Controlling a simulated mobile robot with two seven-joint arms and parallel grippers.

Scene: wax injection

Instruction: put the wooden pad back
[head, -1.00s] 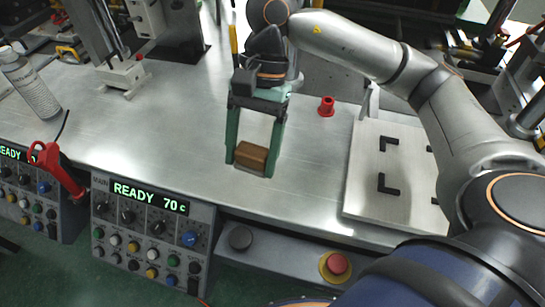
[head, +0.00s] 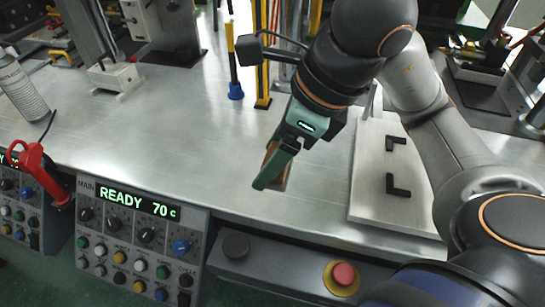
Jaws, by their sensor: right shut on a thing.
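The wooden pad (head: 272,157) is a small brown block, mostly hidden behind a green finger of my right gripper (head: 270,180). The right gripper is shut on the pad and holds it over the bare metal table, left of the pale plate (head: 365,203). It is turned so that one finger faces the camera and covers the other. Whether the pad touches the table cannot be told. The pale plate has black corner brackets (head: 397,188) and its right side is hidden by my right arm. My left gripper is not in view.
The metal table (head: 160,150) is clear left of the gripper. A control panel (head: 130,235) reading READY 70 c and a red stop button (head: 343,274) line the front edge. A bottle (head: 20,88) and a red-handled tool (head: 45,172) are at the left.

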